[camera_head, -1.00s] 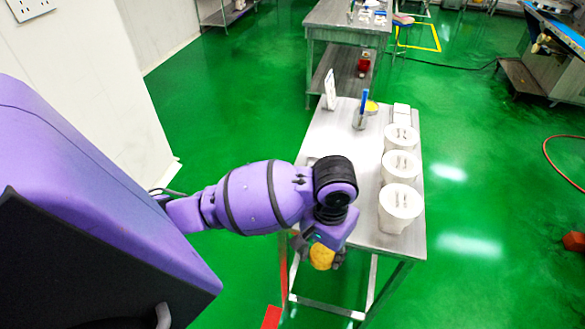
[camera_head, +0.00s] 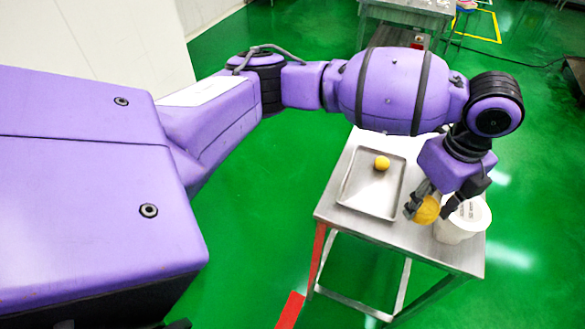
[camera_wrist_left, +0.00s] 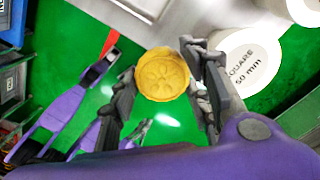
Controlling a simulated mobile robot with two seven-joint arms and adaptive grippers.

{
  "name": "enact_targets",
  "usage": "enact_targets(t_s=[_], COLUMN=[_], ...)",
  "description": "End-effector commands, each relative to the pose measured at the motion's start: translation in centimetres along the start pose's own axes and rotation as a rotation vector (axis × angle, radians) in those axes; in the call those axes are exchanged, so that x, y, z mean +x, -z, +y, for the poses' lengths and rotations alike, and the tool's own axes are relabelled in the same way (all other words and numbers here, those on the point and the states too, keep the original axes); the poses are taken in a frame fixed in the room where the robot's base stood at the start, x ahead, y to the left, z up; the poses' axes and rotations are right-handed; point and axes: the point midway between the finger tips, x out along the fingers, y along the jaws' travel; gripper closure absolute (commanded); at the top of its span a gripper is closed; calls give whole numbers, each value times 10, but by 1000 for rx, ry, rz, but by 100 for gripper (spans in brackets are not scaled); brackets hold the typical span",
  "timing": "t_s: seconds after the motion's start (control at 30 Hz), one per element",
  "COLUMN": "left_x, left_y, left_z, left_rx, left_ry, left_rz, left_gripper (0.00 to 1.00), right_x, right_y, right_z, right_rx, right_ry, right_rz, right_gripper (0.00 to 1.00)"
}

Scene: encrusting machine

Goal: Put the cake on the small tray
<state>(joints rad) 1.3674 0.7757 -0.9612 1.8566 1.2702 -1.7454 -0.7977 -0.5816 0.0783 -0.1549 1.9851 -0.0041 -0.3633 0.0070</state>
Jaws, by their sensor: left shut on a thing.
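A round golden cake (camera_head: 428,209) is held between the fingers of my left gripper (camera_head: 432,207), at the near right part of the steel table. In the left wrist view the cake (camera_wrist_left: 162,74) shows a patterned round face between the two fingers (camera_wrist_left: 165,85). The small tray (camera_head: 350,202) is a grey metal tray on the table, to the left of the gripper. A small yellow ball-like piece (camera_head: 382,163) lies in the tray's far part. My right gripper is not in view.
A white tub (camera_head: 462,222) stands on the table right beside the gripper; in the left wrist view a white tub (camera_wrist_left: 250,62) has printed lettering. The steel table's (camera_head: 400,235) near edge lies just below the tray. Green floor surrounds it.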

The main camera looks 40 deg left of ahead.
Motion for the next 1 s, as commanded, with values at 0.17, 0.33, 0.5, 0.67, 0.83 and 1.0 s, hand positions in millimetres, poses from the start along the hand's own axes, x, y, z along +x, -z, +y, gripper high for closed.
enact_targets(t_s=[0.17, 0.33, 0.5, 0.67, 0.83, 1.0], left_x=[-11, -2, 18, 44, 71, 80], left_y=[-2, -27, -68, -100, -121, -129], left_z=[-12, -8, -1, 5, 8, 8], left_rx=[150, 167, 164, 166, 167, 169], left_ry=[4, 3, 1, -1, 0, 3], left_rz=[-4, -5, -4, -1, -1, -1], left_gripper=[83, 83, 83, 83, 83, 83], right_x=[2, 2, 2, 2, 3, 3], right_y=[-1, 4, 6, 4, -1, -3], right_z=[-1, -2, -2, -3, -3, -2], right_rx=[2, 2, 1, 1, -1, -4], right_ry=[1, 2, 3, 5, 5, 5], right_rz=[2, 10, 13, 8, -1, -4], right_gripper=[100, 100, 100, 100, 100, 100])
